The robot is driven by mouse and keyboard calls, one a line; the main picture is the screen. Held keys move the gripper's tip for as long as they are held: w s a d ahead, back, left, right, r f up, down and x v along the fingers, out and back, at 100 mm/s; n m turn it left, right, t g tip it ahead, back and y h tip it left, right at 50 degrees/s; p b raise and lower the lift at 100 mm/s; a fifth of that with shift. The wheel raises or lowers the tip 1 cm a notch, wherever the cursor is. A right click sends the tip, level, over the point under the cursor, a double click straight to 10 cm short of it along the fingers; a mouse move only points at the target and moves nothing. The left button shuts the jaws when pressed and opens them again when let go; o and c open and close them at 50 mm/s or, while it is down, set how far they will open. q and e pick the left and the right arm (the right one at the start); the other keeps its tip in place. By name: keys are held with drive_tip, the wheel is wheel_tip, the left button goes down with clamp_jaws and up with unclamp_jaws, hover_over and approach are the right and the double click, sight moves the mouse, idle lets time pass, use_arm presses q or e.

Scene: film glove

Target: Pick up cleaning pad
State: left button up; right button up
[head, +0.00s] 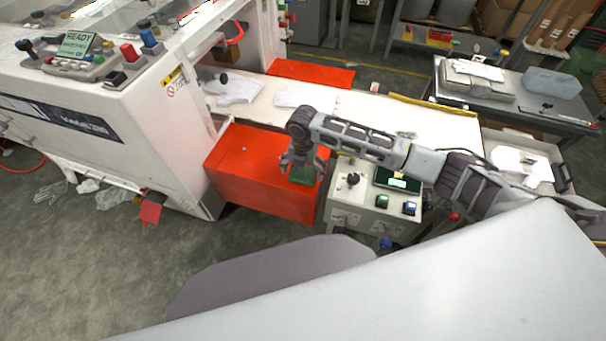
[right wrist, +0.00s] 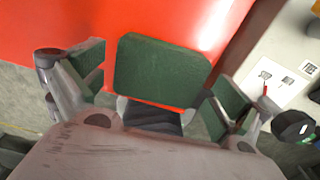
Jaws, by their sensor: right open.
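The cleaning pad is a dark green rectangle with rounded corners. In the head view the pad (head: 302,175) shows against the red box, partly hidden by my gripper. In the right wrist view the pad (right wrist: 160,71) lies between the two fingers, its lower part near the palm. My right gripper (head: 304,163) points down at it and is open. In the right wrist view its fingers (right wrist: 157,82), with green inner faces, stand apart on both sides of the pad, with a gap on each side. My left gripper is not in view.
The red box (head: 255,190) stands at the white machine (head: 130,110). A control box with buttons (head: 372,202) is close to the right of my gripper. A white worktop (head: 400,115) lies behind my arm. Grey floor (head: 90,270) is free at lower left.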

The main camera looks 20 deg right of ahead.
drive_tip(key=shift+f, duration=0.6)
drive_tip(key=c, duration=0.5)
